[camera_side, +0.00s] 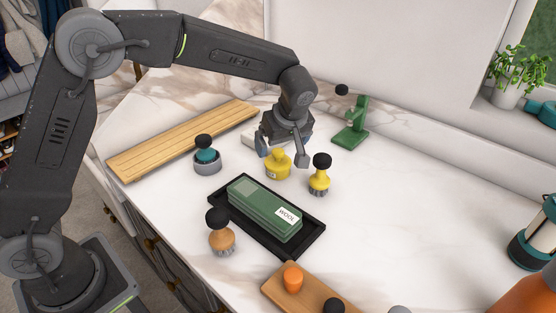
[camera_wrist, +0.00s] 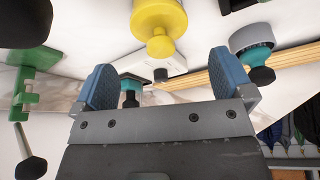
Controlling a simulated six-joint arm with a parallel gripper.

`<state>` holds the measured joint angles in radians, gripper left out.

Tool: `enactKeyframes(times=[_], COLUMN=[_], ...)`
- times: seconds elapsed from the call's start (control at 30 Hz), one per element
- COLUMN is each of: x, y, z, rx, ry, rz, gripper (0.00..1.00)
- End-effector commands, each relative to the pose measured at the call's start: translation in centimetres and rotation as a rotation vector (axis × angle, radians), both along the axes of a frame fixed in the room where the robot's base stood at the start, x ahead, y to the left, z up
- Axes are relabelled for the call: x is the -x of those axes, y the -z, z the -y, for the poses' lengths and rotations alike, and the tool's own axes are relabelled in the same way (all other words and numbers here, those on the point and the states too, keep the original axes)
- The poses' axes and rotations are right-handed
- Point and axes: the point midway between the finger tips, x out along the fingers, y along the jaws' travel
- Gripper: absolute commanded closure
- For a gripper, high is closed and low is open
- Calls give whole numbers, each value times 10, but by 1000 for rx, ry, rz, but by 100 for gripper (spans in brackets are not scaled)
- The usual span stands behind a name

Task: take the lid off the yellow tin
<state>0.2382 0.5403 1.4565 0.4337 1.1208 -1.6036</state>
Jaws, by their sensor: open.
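The yellow tin (camera_side: 277,168) stands on the marble counter with its yellow knobbed lid on. In the wrist view the lid (camera_wrist: 160,18) shows at the top centre, its knob towards my gripper. My gripper (camera_side: 282,154) is open and empty, its two fingers apart, just above and behind the tin in the side view. In the wrist view the blue-padded fingers of my gripper (camera_wrist: 164,72) are spread wide, with the tin's knob beyond the gap between them. I cannot tell the exact height between fingertips and knob.
A yellow brush with a black knob (camera_side: 320,178) stands close right of the tin. A grey round tin with a teal top (camera_side: 207,165) is to the left. A black tray (camera_side: 313,245) holds a green wool box (camera_side: 255,205) in front. A green stand (camera_side: 350,130) is behind right.

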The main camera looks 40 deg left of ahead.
Motion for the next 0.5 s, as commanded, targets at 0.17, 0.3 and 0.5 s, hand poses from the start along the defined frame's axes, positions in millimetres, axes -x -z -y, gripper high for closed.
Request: enactKeyframes(times=[0.17,0.3,0.5], x=[-1,-2,-5], y=[11,31,52], z=[-3,-8,-16], rx=[1,-2,1], ry=[0,0,0], rz=[-1,-4,0], gripper=[1,1,1])
